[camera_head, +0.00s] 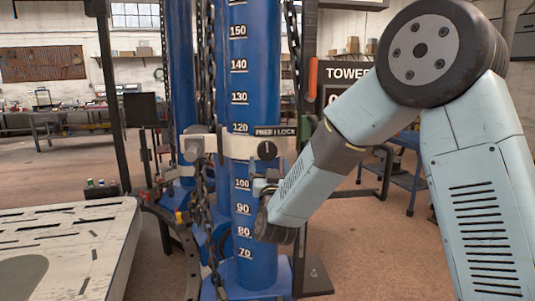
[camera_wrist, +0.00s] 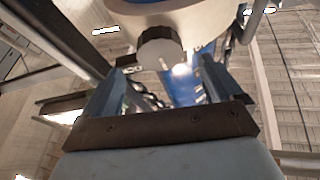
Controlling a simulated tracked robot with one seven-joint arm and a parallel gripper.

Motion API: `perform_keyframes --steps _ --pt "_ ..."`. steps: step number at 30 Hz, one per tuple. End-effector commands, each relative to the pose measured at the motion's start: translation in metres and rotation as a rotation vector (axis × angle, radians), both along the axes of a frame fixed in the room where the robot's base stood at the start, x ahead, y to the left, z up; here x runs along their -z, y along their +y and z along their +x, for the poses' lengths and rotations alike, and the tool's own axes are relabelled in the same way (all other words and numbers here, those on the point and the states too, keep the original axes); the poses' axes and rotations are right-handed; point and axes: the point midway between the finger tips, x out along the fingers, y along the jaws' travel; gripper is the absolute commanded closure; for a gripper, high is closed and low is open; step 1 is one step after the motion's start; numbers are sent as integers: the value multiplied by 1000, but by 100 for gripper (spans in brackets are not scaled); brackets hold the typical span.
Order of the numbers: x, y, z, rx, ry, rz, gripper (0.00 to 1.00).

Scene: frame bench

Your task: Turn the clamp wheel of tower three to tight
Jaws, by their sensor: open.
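The blue tower (camera_head: 243,75) carries a pale clamp collar (camera_head: 238,146) just below its 120 mark. A black round clamp wheel (camera_head: 267,150) sits on the collar's front, under a plate (camera_head: 274,132) reading FREE and LOCK. Its small pale mark looks roughly upright. My gripper (camera_head: 264,187) is just below the wheel, partly hidden by my wrist. In the wrist view the dark ribbed wheel (camera_wrist: 160,49) lies beyond my two open fingers (camera_wrist: 165,70), roughly centred between them. Nothing is held, and the wheel looks apart from the fingers.
Chains (camera_head: 206,95) hang left of the tower. A TOWER sign (camera_head: 345,73) stands behind, its number hidden by my arm. A pale slotted table (camera_head: 65,245) is at lower left. A blue cart (camera_head: 402,170) stands at right. Open floor lies behind.

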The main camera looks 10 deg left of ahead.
Motion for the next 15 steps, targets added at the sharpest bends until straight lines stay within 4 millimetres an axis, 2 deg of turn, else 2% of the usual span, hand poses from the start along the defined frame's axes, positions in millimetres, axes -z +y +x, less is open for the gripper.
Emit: perform_keyframes --steps 6,15 --pt "-14 9 33 2 0 2 7" --pt "-23 17 55 0 1 0 7"
